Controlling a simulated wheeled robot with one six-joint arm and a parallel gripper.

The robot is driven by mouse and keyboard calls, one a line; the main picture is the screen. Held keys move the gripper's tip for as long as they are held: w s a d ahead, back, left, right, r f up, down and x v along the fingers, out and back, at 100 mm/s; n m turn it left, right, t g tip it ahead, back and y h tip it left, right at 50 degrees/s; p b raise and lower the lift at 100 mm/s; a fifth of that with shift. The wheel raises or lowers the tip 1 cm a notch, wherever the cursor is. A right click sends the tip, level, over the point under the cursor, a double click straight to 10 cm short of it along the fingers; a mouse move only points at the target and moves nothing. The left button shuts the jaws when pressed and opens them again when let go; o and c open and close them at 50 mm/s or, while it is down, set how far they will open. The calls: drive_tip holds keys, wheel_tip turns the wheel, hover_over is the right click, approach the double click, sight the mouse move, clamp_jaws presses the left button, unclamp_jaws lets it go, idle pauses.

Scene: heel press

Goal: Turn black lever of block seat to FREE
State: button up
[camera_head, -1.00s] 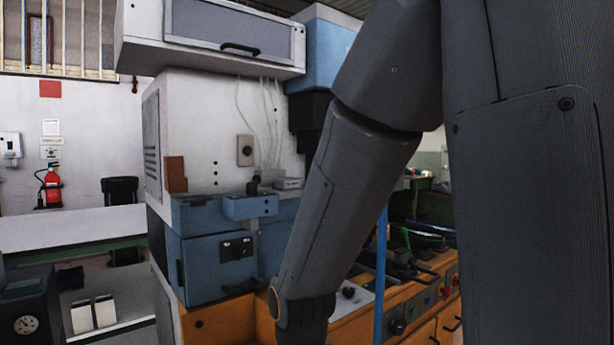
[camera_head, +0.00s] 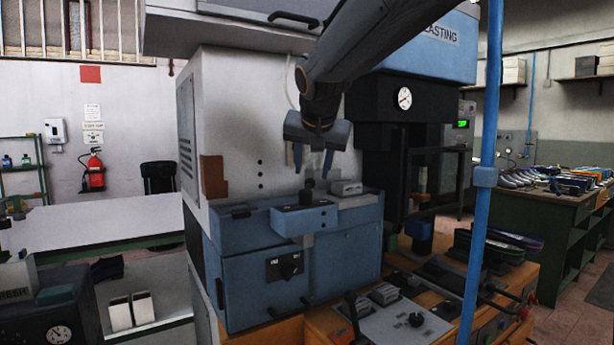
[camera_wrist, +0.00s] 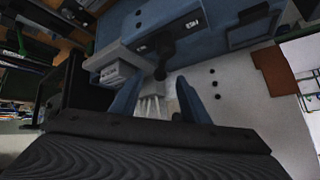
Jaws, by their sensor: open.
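A small blue block (camera_head: 304,217) juts from the top front of the blue machine cabinet. A short black lever with a round knob (camera_head: 307,190) stands upright on it. In the wrist view the black lever (camera_wrist: 161,60) lies just beyond my fingertips, with small pale label plates beside it, too small to read. My gripper (camera_head: 312,161) hangs above the lever, pointing down, apart from it. Its two blue fingers are spread and empty; they also show in the wrist view (camera_wrist: 158,92).
Several levers and a control plate (camera_head: 400,322) lie on the orange bench. A blue pole (camera_head: 483,170) stands at right.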

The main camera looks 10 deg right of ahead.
sight(309, 184)
drive_tip(key=shift+w+a+r, duration=0.1)
drive_tip(key=shift+w+r, duration=0.1)
drive_tip(key=shift+w, duration=0.2)
drive_tip(key=p+x, duration=0.1)
drive_tip(key=x, duration=0.6)
drive_tip(key=shift+w+f+p, duration=0.1)
drive_tip(key=shift+p, duration=0.3)
drive_tip(key=shift+c, duration=0.5)
clamp_jaws()
